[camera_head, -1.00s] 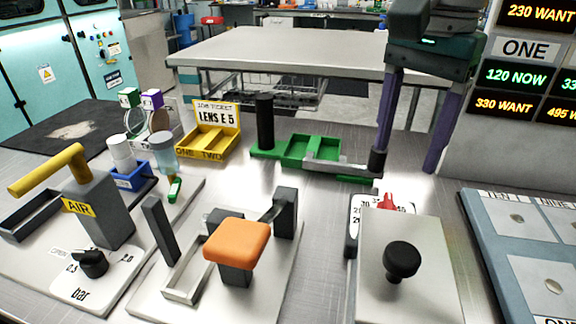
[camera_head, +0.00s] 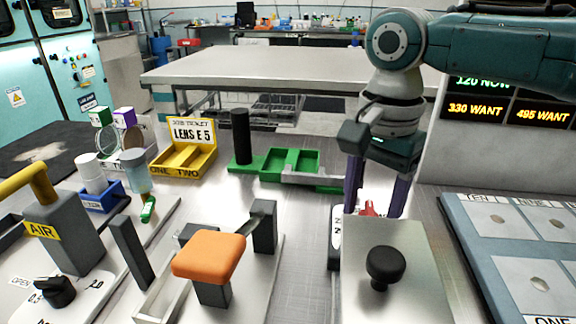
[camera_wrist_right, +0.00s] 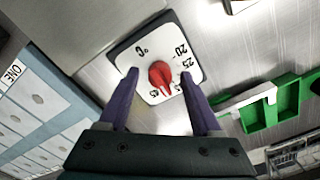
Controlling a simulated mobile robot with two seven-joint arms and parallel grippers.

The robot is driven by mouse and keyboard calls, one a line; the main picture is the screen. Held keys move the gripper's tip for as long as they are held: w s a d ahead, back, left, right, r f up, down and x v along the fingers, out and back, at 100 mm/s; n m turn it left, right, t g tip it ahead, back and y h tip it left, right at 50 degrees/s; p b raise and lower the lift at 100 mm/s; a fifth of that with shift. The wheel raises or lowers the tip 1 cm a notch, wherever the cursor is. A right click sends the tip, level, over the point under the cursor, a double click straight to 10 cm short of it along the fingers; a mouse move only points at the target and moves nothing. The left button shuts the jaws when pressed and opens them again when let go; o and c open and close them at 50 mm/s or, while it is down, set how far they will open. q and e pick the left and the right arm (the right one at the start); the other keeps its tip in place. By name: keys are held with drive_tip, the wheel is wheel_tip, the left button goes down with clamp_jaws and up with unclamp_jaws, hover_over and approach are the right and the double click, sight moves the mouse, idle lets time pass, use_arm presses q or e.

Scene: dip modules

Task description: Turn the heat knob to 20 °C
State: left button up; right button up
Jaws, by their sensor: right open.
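The red heat knob (camera_wrist_right: 160,75) sits on a white dial plate (camera_wrist_right: 142,53) marked °C, with 20 and 25 readable at its right side. The knob's narrow end points toward the bottom of the picture, away from the 20; its exact reading is unclear. My right gripper (camera_wrist_right: 159,77) is open, its purple fingers on either side of the knob with gaps to it. In the head view the right gripper (camera_head: 376,200) reaches down behind a grey box, and only a bit of the red knob (camera_head: 367,208) shows. My left gripper is not in view.
The grey box with a black round knob (camera_head: 385,265) stands in front of the dial. An orange-padded lever (camera_head: 209,256) is to the left. Green trays (camera_head: 291,161) lie behind, and a panel of labelled plates (camera_head: 525,245) lies to the right.

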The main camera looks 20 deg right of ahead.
drive_tip(key=shift+c, duration=0.3)
clamp_jaws()
